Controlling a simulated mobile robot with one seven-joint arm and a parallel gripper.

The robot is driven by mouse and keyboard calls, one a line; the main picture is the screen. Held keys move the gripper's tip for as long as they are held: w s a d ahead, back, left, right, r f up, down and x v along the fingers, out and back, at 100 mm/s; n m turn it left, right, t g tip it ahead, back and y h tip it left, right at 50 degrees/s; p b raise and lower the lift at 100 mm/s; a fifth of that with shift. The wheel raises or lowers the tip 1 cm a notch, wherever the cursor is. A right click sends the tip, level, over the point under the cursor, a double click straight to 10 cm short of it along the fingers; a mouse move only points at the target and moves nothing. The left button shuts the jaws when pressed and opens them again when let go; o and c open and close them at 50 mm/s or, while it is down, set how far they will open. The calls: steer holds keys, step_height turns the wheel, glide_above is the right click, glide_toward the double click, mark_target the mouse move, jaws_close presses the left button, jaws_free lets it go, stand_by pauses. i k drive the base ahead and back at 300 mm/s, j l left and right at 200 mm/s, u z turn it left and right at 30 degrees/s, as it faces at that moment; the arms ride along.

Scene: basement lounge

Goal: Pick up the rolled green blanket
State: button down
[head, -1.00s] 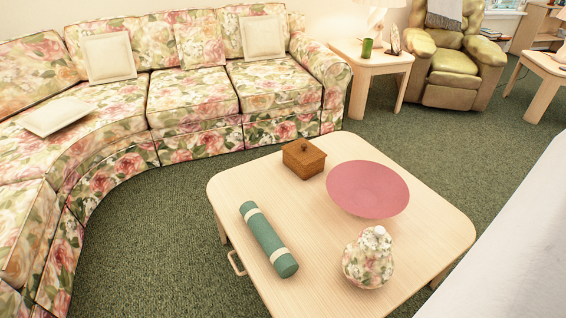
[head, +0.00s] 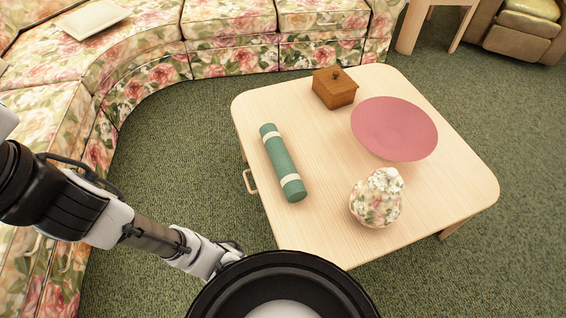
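The rolled green blanket (head: 283,165) lies on the light wood coffee table (head: 320,185), near its left edge. It is a teal-green roll with two cream bands, one near each end, and nothing covers it. My arm (head: 150,236) reaches in from the left edge to the lower middle, in front of the table and apart from the roll. I cannot make out my gripper's fingers; the arm's far end runs behind a large round black part at the bottom.
A floral sofa (head: 150,62) curves behind. Green carpet (head: 190,130) between is clear.

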mark_target(291, 182)
steer(key=k+z, duration=0.1)
steer(key=k, duration=0.55)
steer(key=z, duration=1.2)
steer(key=i+j, duration=0.15)
steer(key=j, duration=0.4)
steer(key=i+j, duration=0.1)
steer(key=j, duration=0.4)
steer(key=i+j+z, duration=0.1)
steer(key=j, duration=0.45)
steer(key=i+j, duration=0.15)
steer(key=j, duration=0.35)
steer(key=i+j, duration=0.1)
steer(key=j, duration=0.45)
steer(key=z, duration=0.05)
